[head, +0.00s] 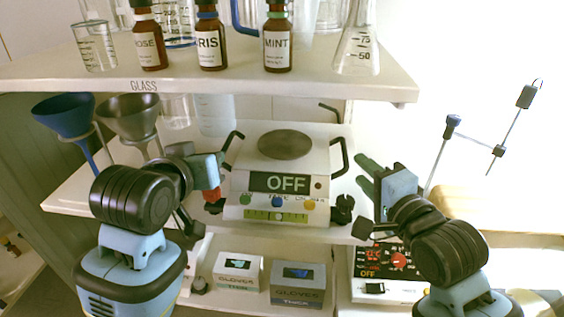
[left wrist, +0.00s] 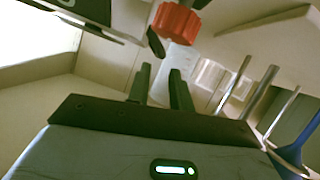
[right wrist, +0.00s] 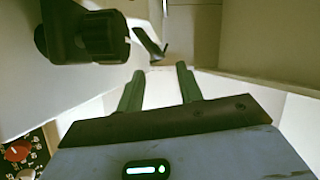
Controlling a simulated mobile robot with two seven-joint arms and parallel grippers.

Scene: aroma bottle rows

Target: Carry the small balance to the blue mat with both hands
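The small balance (head: 278,183) stands on the middle shelf. It is a white box with a round grey pan, an OFF display, coloured buttons and a black handle on each side. My left gripper (head: 222,159) is just left of the left handle (head: 232,147). In the left wrist view its fingers (left wrist: 160,80) are apart with nothing between them. My right gripper (head: 366,165) is right of the right handle (head: 342,157). In the right wrist view its fingers (right wrist: 158,80) are apart and empty, the handle end (right wrist: 150,42) beyond them. The blue mat is not in view.
The upper shelf (head: 210,75) overhangs the balance and holds brown bottles and glassware. Funnels (head: 65,115) on a stand are at left. Glove boxes (head: 298,283) and a device with a red knob (head: 388,262) are below. A jointed lamp-like stand (head: 497,150) is at right.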

